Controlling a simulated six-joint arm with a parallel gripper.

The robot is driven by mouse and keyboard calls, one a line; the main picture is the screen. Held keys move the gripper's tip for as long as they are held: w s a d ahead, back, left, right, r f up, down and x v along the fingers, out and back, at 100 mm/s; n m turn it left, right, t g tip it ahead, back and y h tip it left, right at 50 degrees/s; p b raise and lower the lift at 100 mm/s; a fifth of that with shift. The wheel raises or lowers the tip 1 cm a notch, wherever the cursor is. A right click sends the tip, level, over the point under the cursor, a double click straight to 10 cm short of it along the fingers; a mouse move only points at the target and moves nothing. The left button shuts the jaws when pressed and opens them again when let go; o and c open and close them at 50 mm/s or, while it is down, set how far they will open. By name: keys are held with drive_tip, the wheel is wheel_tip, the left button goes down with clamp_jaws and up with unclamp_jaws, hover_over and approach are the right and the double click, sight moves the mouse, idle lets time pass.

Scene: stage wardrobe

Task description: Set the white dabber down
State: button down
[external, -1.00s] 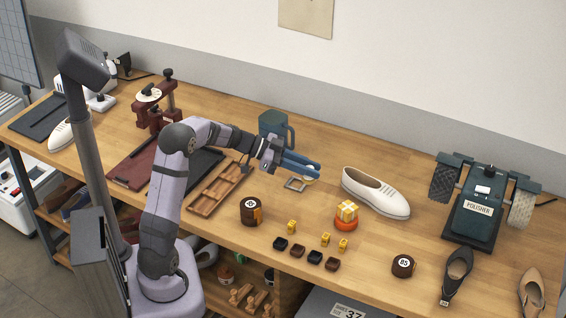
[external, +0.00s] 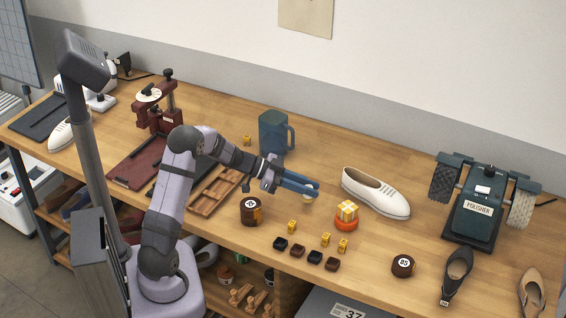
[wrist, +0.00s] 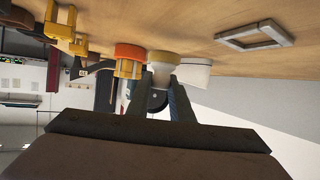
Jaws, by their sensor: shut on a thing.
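My gripper (external: 316,188) is shut on the white dabber (external: 307,200), low over the middle of the bench. Only a small pale part of the dabber shows below the blue fingers in the external view; the fingers hide the rest. In the wrist view, which is upside down, the cream dabber (wrist: 161,66) sits between the fingertips, its far end at or very near the bench top (wrist: 200,28). I cannot tell whether it touches. A grey square frame (wrist: 255,36) lies on the bench to one side, hidden in the external view.
A blue mug (external: 273,133) is behind, a dark brown jar (external: 250,211) in front left. Small yellow blocks (external: 326,239) and dark blocks (external: 297,249) lie nearer the front edge.

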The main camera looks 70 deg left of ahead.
drive_tip(key=shift+f, duration=1.3)
drive_tip(key=shift+f, duration=0.15)
drive_tip(key=c, duration=1.6)
unclamp_jaws()
drive_tip(key=shift+o, duration=0.2)
drive_tip(key=shift+r, duration=0.25)
drive_tip(key=b+v, duration=0.1)
drive_tip(key=v, duration=1.1)
